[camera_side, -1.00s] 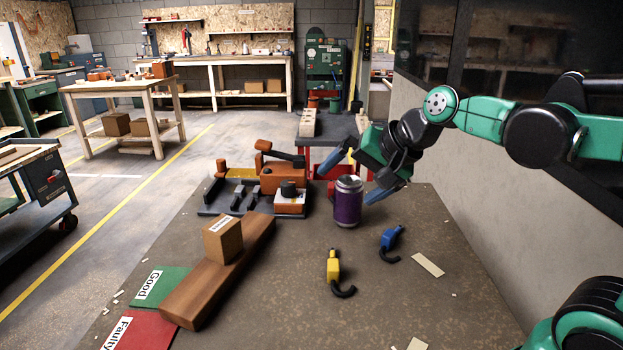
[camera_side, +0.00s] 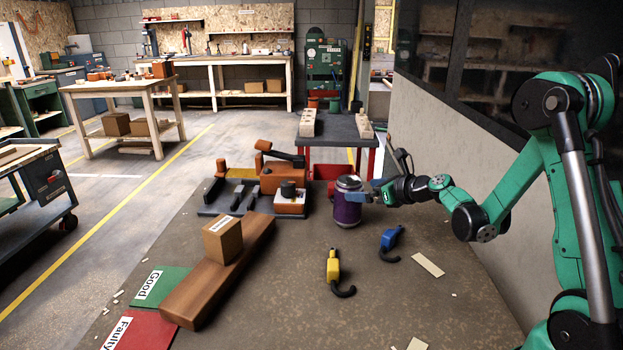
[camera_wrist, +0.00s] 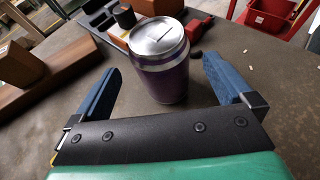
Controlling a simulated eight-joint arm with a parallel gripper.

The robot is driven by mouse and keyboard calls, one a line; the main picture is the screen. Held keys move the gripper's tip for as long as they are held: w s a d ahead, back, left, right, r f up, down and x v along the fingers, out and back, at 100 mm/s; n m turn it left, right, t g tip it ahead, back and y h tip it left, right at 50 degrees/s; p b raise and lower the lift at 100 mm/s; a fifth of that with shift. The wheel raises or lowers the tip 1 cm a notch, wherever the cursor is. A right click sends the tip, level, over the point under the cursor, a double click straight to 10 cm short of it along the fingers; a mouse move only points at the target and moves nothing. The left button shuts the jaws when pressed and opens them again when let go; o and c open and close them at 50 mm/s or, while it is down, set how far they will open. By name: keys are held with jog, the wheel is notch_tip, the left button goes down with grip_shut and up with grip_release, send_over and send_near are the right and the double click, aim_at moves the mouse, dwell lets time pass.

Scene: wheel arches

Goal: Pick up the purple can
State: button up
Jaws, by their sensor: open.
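The purple can (camera_side: 347,206) stands upright on the brown table, with a silver top. In the wrist view the can (camera_wrist: 166,78) is between and slightly ahead of the two blue fingers. My gripper (camera_side: 354,191) is at the can's upper part, reaching in from the right; it also shows in the wrist view (camera_wrist: 160,85). It is open, with a visible gap between each finger and the can. In the side view the far finger is partly hidden by the can.
A wooden plank (camera_side: 217,275) with a cardboard box (camera_side: 222,240) lies to the left. Yellow (camera_side: 333,266) and blue (camera_side: 390,237) hooked tools lie in front. An orange fixture (camera_side: 284,178) stands behind left. A grey wall (camera_side: 450,160) borders the right.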

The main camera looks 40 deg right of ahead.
jog(key=shift+x, duration=2.85)
jog(key=shift+s+f, duration=0.1)
jog(key=shift+f, duration=0.1)
jog(key=c, duration=1.4)
jog(key=shift+r, duration=0.1)
